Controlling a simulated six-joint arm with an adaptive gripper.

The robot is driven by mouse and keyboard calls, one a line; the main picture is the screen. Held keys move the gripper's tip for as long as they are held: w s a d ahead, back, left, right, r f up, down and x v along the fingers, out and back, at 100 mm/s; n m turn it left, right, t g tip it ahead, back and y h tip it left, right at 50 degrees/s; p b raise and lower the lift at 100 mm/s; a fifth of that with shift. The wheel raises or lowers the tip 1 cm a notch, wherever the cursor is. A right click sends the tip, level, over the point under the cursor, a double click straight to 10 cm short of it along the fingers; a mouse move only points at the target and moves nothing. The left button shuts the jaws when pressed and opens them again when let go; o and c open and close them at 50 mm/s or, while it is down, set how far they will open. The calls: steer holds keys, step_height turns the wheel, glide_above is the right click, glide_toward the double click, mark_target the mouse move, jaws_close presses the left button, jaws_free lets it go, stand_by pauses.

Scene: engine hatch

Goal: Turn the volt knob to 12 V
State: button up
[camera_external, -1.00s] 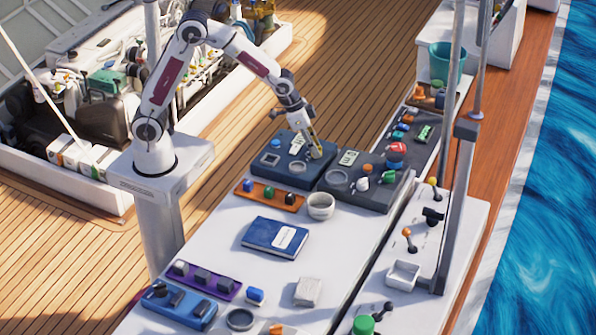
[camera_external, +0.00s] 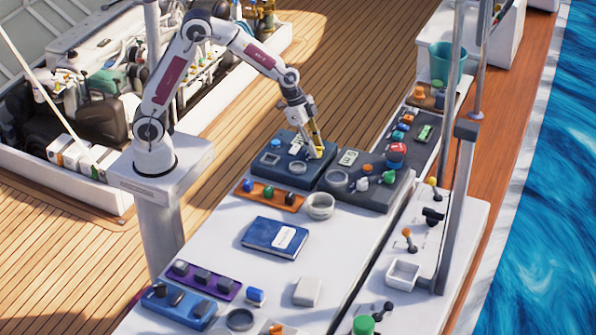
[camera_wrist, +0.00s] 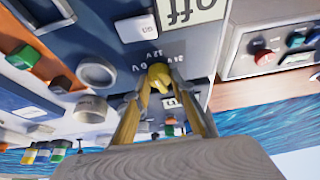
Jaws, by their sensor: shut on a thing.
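The knob's pointer direction is not clear. My gripper (camera_wrist: 160,84) has its two yellow fingers closed on the knob from both sides.
A dark grey panel (camera_external: 349,199) with red, white and green knobs stands right beside the blue one. A round bowl (camera_external: 320,206), an orange strip of knobs (camera_external: 270,196) and a blue book (camera_external: 275,236) lie in front. Bare white table surrounds the book.

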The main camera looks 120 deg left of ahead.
steer(key=shift+f+m+h, duration=0.1)
steer(key=shift+m+h, duration=0.3)
steer(key=shift+m, duration=1.1)
steer(key=o, duration=1.1)
steer(key=shift+a, duration=0.1)
steer(key=shift+s+r, duration=0.1)
steer(key=shift+r, duration=0.35)
steer(key=v, duration=1.1)
steer(key=shift+a+r, duration=0.1)
steer(key=shift+a, duration=0.15)
steer(key=shift+n, duration=0.3)
